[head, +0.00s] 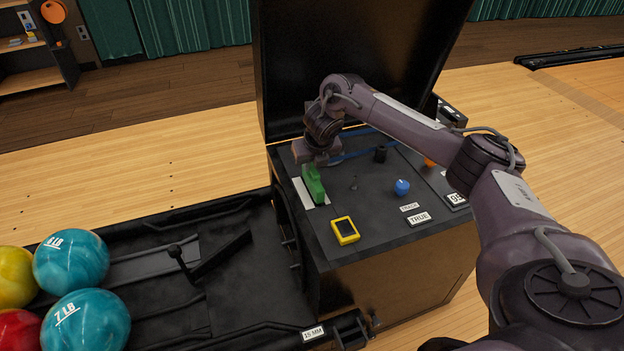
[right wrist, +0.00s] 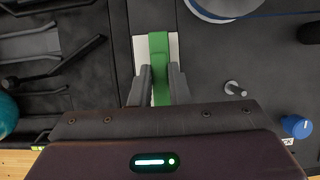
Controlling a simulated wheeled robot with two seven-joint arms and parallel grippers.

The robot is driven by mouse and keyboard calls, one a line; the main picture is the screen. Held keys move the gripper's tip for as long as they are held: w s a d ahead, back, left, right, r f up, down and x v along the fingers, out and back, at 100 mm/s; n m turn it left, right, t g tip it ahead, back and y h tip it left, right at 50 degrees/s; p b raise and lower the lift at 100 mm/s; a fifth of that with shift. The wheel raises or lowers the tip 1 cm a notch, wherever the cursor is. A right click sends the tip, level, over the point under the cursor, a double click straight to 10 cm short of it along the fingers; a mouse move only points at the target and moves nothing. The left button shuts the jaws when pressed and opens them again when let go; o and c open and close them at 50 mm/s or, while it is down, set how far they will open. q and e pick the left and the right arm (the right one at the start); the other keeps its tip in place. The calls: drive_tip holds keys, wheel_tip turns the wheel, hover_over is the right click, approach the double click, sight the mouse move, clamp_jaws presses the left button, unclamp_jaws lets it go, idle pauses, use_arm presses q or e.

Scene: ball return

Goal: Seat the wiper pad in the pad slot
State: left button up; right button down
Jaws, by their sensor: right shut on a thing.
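The green wiper pad (head: 314,186) stands at the left side of the machine's dark top. It also shows in the right wrist view (right wrist: 159,50). My right gripper (head: 314,168) is shut on it from above, with one finger on each side in the right wrist view (right wrist: 160,85). A white rectangle (head: 303,193) lies under and beside the pad, and shows on both sides of it in the right wrist view (right wrist: 141,52). It seems to mark the pad slot, but I cannot tell whether the pad is inside or just above it. My left gripper is not in view.
The raised lid (head: 345,60) stands behind. The ball tray (head: 245,285) with several balls is at left.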

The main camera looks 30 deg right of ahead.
sight(312, 177)
wheel_tip(312, 177, down, 4)
drive_tip(key=shift+f, duration=0.5)
drive_tip(key=c, duration=1.4)
unclamp_jaws()
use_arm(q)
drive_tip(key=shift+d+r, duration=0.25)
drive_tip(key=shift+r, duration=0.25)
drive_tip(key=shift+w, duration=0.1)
